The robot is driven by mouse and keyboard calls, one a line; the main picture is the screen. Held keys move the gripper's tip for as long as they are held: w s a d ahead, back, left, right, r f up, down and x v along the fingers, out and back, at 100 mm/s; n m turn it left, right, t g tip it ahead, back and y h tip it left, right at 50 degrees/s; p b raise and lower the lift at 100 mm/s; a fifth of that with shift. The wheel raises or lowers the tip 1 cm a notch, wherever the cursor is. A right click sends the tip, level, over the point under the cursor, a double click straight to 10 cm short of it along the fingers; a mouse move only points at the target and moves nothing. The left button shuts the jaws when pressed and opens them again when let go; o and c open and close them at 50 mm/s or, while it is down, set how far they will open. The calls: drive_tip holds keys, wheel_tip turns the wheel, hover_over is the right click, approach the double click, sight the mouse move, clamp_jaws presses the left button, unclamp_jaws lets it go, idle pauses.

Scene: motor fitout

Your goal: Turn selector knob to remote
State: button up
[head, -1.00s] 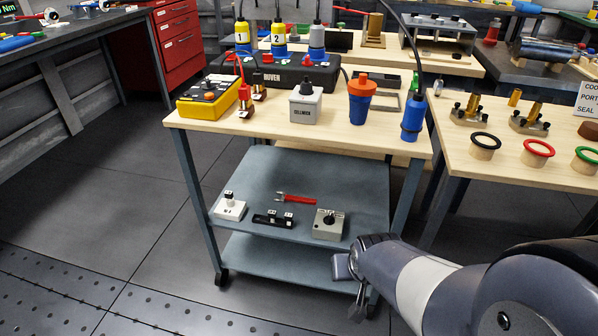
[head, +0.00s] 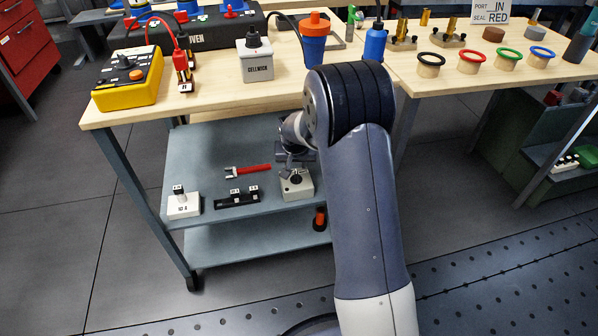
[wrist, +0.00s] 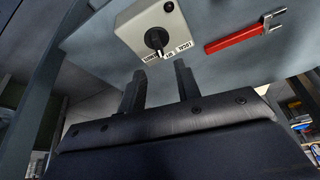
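The selector box (head: 296,187) is a light grey block with a black knob, on the upper grey shelf under the wooden top. In the wrist view the black knob (wrist: 156,38) has a pale pointer mark aimed toward a row of small white labels, which I cannot read surely. My gripper (wrist: 160,82) has two dark fingers held apart, with nothing between them. The fingertips lie just short of the knob in that picture; no contact shows. In the head view my gripper (head: 298,158) is above and behind the box and partly hidden by my arm.
A red-handled wrench (head: 248,170), a black block with small switches (head: 237,198) and a white switch block (head: 184,206) lie on the same shelf (head: 220,145). The wooden top (head: 205,105) overhangs it. A black-and-red object (head: 320,219) is on the lower shelf.

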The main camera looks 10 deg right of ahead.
sight(296, 173)
drive_tip(key=b+x, duration=0.1)
drive_tip(key=x, duration=0.5)
drive_tip(key=shift+w+f+b, duration=0.2)
drive_tip(key=shift+f+b, duration=0.1)
drive_tip(key=shift+b, duration=0.05)
drive_tip(key=shift+c, duration=0.3)
clamp_jaws()
